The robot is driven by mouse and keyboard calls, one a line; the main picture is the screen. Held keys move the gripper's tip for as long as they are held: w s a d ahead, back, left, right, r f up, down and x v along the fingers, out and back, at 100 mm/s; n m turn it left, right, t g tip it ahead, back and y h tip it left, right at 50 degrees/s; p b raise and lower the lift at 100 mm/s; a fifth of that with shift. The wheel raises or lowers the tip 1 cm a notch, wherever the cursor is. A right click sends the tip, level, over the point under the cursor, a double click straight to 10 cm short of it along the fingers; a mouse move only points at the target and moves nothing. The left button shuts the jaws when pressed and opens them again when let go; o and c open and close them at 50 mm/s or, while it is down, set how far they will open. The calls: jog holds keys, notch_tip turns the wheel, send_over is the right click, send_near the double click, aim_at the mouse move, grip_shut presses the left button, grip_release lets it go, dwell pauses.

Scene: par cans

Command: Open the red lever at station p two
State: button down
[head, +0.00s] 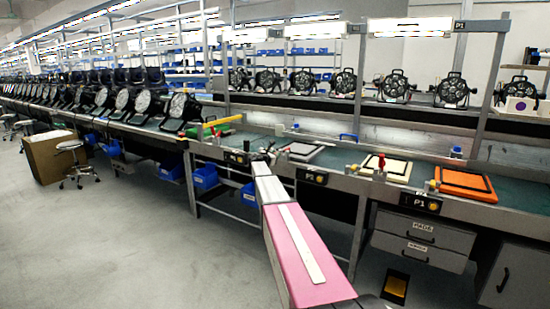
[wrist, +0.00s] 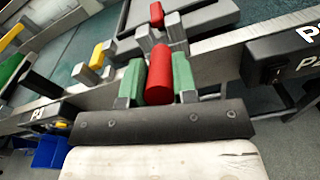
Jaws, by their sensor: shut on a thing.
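In the wrist view a red lever handle (wrist: 159,75), a short thick cylinder, lies between the green pads of my gripper (wrist: 158,84). The pads sit close on both sides of it. Just beyond is a grey metal clamp body with a smaller red piece (wrist: 156,14). A dark label box (wrist: 285,65) beside it on the rail starts with P; its number is partly cut off. In the head view my gripper (head: 264,154) is at the bench's front rail, small and dark, and the lever there cannot be made out.
Another red lever (head: 381,160) stands farther right by a white board (head: 395,171) and an orange tray (head: 463,184). A yellow-tipped clamp (wrist: 97,57) is left of my gripper in the wrist view.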

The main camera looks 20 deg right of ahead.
jog(key=shift+w+d+r+g+y, duration=0.15)
jog(key=shift+r+g+y, duration=0.25)
jog(key=shift+r+y, duration=0.15)
jog(key=shift+w+d+r+g+y, duration=0.1)
jog(key=shift+d+r+g+y, duration=0.05)
jog(key=shift+r+g+y, duration=0.4)
jog(key=shift+w+d+r+g+y, duration=0.25)
jog(key=shift+r+g+y, duration=0.05)
jog(key=shift+r+y, duration=0.15)
jog(key=shift+w+d+r+g+y, duration=0.2)
jog(key=shift+r+g+y, duration=0.05)
jog(key=shift+r+y, duration=0.2)
jog(key=shift+w+d+r+g+y, duration=0.6)
jog(key=shift+r+g+y, duration=0.2)
jog(key=shift+y, duration=0.3)
jog(key=shift+w+d+r+g+y, duration=0.25)
jog(key=shift+d+g+y, duration=0.1)
jog(key=shift+y, duration=0.1)
jog(key=shift+w+d+r+g+y, duration=0.15)
jog(key=shift+d+r+g+y, duration=0.05)
jog(key=shift+d+g+y, duration=0.2)
jog(key=shift+w+d+r+g+y, duration=0.3)
jog(key=shift+d+g+y, duration=0.2)
jog(key=shift+y, duration=0.35)
jog(key=c, duration=0.9)
grip_release()
